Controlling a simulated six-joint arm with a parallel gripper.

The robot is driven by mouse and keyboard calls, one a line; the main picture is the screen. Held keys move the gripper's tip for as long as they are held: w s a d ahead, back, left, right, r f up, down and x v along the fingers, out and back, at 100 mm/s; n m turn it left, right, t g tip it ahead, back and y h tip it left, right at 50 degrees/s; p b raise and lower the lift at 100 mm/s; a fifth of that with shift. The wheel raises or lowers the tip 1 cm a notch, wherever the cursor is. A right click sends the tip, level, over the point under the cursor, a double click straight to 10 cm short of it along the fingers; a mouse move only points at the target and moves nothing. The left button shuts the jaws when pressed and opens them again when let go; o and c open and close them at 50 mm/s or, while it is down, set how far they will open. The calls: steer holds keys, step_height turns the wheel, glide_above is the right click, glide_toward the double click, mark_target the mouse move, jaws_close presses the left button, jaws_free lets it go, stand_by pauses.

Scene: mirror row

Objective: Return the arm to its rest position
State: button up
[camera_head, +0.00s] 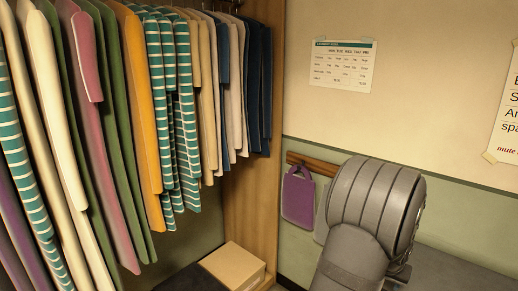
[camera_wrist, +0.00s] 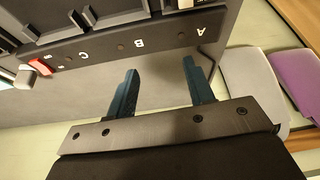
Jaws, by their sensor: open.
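My gripper (camera_wrist: 160,68) shows in the wrist view with its two dark teal fingers apart and nothing between them. Beyond the fingertips is a dark panel (camera_wrist: 140,45), seen upside down, with the letters A, B and C on its grey edge. It has a red piece and a pale piece on it. In the head view my grey arm rises at the lower right in front of the wall. My gripper cannot be made out there.
A purple bag (camera_head: 298,196) hangs on a wooden rail (camera_head: 313,164), beside a grey one (camera_wrist: 252,88) partly hidden by my arm. A rack of clothes (camera_head: 85,130) fills the left. A cardboard box (camera_head: 232,266) stands below. A calendar (camera_head: 342,66) is on the wall.

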steer(key=w+a+f+n, duration=0.1)
steer(key=w+a, duration=0.3)
steer(key=a, duration=0.4)
steer(key=w+a+f+n+y, duration=0.1)
steer(key=w+a, duration=0.3)
steer(key=a, duration=0.4)
steer(key=shift+w+a+n+t, duration=0.3)
steer(key=shift+w+n, duration=0.1)
steer(key=shift+n, duration=0.2)
steer(key=shift+o, duration=0.2)
